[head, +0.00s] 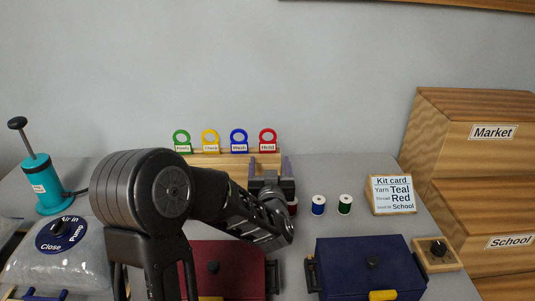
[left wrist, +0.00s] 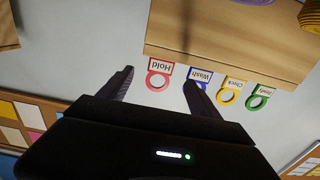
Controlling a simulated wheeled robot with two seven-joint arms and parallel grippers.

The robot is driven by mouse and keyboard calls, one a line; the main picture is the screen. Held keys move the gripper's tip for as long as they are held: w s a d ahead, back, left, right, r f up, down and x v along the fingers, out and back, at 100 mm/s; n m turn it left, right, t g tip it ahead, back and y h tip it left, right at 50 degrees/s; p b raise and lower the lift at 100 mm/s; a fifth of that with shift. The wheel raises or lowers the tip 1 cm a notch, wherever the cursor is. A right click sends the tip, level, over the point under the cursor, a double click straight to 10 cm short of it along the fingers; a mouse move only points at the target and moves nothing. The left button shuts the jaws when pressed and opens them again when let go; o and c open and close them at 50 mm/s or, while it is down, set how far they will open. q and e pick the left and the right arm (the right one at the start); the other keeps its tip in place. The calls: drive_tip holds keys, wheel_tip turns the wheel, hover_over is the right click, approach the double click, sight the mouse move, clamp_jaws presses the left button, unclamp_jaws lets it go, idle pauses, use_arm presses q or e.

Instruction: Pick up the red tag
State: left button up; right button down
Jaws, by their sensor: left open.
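The red tag (head: 268,137), labelled Hold, stands at the right end of a row on a light wooden rack (head: 207,160) at the back of the table. A green tag (head: 181,139), a yellow tag (head: 210,139) and a blue tag (head: 239,139) stand to its left. My left gripper (head: 269,162) is open and empty, just in front of the red tag. In the left wrist view the red tag (left wrist: 161,69) appears between the two spread fingers (left wrist: 158,78), apart from both. The blue tag (left wrist: 199,76) is close to one fingertip. My right gripper is not in view.
Spools (head: 318,205) stand right of my left arm; a red one is partly hidden. A kit card (head: 391,195), a dark blue box (head: 370,262), a red box (head: 228,262), a teal pump (head: 42,185) and wooden Market shelving (head: 465,115) surround the area.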

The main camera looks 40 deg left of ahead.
sight(268, 146)
use_arm(q)
drive_tip(key=shift+s+r, duration=0.1)
drive_tip(key=shift+x, duration=1.3)
drive_tip(key=p+x, duration=0.1)
drive_tip(key=x, duration=0.4)
drive_tip(key=shift+a+r, duration=0.1)
drive_tip(key=shift+c, duration=0.2)
drive_tip(key=c, duration=1.4)
